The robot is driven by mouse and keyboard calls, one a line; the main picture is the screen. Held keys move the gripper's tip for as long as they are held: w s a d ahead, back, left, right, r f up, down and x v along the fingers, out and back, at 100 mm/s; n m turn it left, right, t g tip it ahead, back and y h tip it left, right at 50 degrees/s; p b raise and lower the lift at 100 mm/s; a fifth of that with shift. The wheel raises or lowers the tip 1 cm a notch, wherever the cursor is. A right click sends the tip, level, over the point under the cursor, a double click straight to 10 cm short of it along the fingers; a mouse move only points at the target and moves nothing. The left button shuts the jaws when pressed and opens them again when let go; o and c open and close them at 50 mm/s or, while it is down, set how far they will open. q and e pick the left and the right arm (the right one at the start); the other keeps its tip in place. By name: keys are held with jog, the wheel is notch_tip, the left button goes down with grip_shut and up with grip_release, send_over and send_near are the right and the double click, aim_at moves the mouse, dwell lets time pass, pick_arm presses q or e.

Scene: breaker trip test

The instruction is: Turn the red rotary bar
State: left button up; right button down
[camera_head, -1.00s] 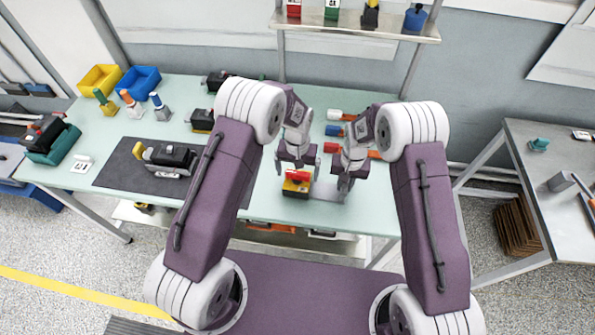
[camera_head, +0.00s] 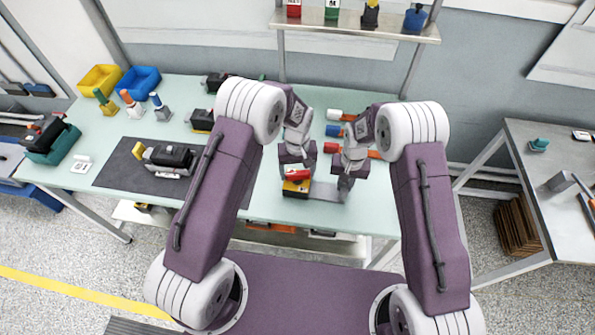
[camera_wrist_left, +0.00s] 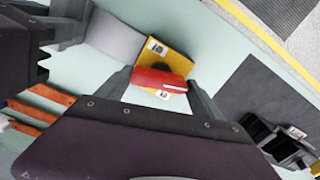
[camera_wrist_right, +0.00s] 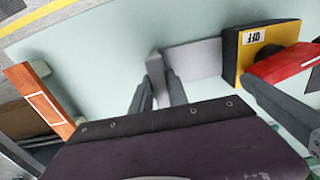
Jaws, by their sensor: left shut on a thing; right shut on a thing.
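The red rotary bar (camera_head: 299,174) sits on top of a yellow and black switch box (camera_head: 294,190) on the pale green table. In the left wrist view the fingers of my left gripper (camera_wrist_left: 160,92) are on the two ends of the red bar (camera_wrist_left: 155,79). A grey plate (camera_head: 325,191) extends from the box to the right. My right gripper (camera_wrist_right: 160,88) is shut on a small upright grey tab (camera_wrist_right: 154,63) at the plate's end. An upside-down "OFF" label (camera_wrist_right: 251,37) shows on the box in the right wrist view.
Orange, blue and red handled items (camera_head: 335,131) lie behind the grippers. A dark mat (camera_head: 120,168) with a black device (camera_head: 170,156) is on the left. Yellow (camera_head: 100,79) and blue (camera_head: 139,79) bins stand at the back left. Bare table lies around the box.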

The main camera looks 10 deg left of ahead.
aim_at(298, 173)
pick_arm(q)
jog(key=n, duration=1.1)
jog(key=shift+n, duration=1.6)
pick_arm(e)
jog(key=shift+a, duration=0.1)
pick_arm(q)
jog(key=shift+n, duration=0.3)
jog(key=o, duration=1.4)
jog(key=shift+c, duration=0.2)
notch_tip(298, 173, up, 12)
